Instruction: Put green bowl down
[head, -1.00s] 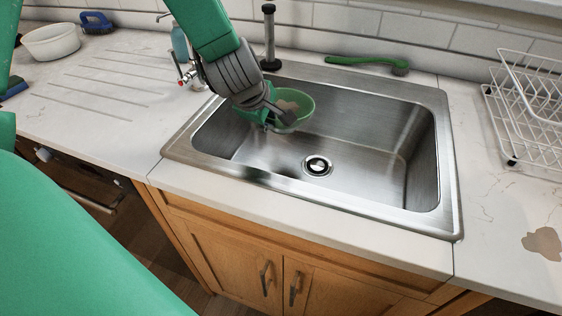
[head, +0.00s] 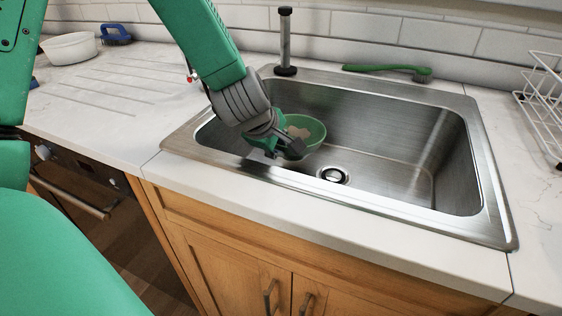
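The green bowl (head: 312,130) is in the left part of the steel sink (head: 400,155), tilted so that its inside faces me. A tan-brown patch shows inside it. My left gripper (head: 283,150) reaches down over the sink's front left part, with its fingers at the bowl's near left rim. The gripper covers part of the bowl, and whether the fingers are closed on the rim or only beside it cannot be made out. Whether the bowl touches the sink floor is also unclear. My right gripper is out of view.
The drain (head: 334,175) lies right of the bowl, and the sink's right half is empty. A faucet post (head: 286,45) and a green brush (head: 388,69) are behind the sink. A white wire rack (head: 545,105) stands at right, a white tub (head: 70,47) at far left.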

